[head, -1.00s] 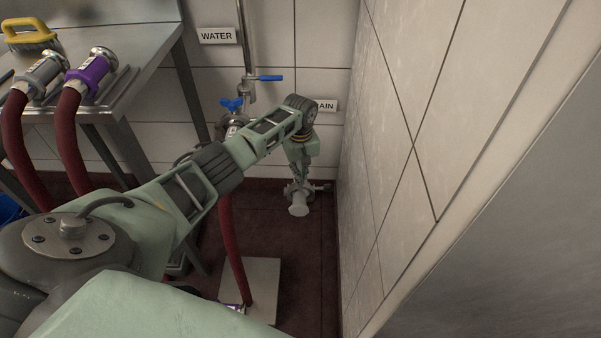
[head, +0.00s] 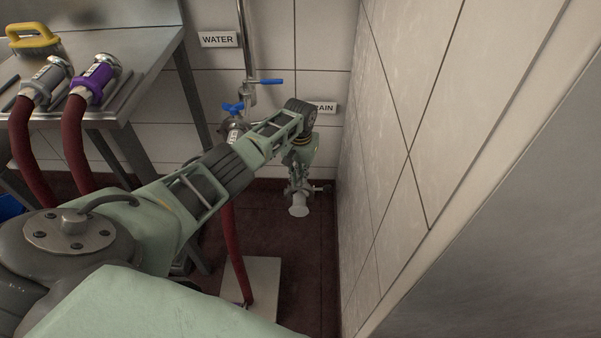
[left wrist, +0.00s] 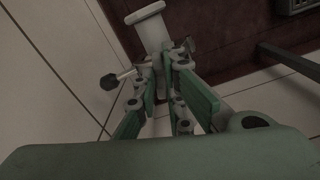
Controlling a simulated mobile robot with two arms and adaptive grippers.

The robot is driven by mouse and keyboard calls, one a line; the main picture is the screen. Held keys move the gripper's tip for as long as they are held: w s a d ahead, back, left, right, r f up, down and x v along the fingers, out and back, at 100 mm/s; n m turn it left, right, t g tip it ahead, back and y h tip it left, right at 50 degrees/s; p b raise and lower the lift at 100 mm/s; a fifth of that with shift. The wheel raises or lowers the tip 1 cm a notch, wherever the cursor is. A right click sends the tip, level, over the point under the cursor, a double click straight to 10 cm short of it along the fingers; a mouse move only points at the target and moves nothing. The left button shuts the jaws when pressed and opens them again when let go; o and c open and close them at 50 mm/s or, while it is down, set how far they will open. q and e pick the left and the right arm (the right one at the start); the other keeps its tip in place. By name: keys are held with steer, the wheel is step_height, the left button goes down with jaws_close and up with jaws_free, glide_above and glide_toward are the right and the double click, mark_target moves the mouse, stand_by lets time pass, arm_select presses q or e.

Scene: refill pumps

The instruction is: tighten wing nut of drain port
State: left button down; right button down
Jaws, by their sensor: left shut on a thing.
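The drain port (head: 299,210) is a pale pipe end with a flat flange, low in the corner by the floor. In the left wrist view the drain port (left wrist: 150,22) points up and away. My left gripper (head: 298,178) reaches down to it from above. In the left wrist view the green fingers of the left gripper (left wrist: 176,66) come together at the clamp beside the pipe. A small metal piece, apparently the wing nut (left wrist: 188,45), shows at the fingertips, mostly hidden by them. My right gripper is not in view.
A dark-knobbed handle (left wrist: 110,82) sticks out beside the port. The tiled wall (head: 400,150) stands close on the right. A red hose (head: 234,255) hangs above a pale floor plate (head: 262,280). A steel table (head: 140,70) with two hose ends is at left.

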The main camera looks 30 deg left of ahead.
arm_select(q)
steer(key=m, duration=0.3)
steer(key=shift+m, duration=0.4)
steer(key=m, duration=0.2)
steer(key=shift+m, duration=0.3)
steer(key=m, duration=0.4)
steer(key=shift+m, duration=1.3)
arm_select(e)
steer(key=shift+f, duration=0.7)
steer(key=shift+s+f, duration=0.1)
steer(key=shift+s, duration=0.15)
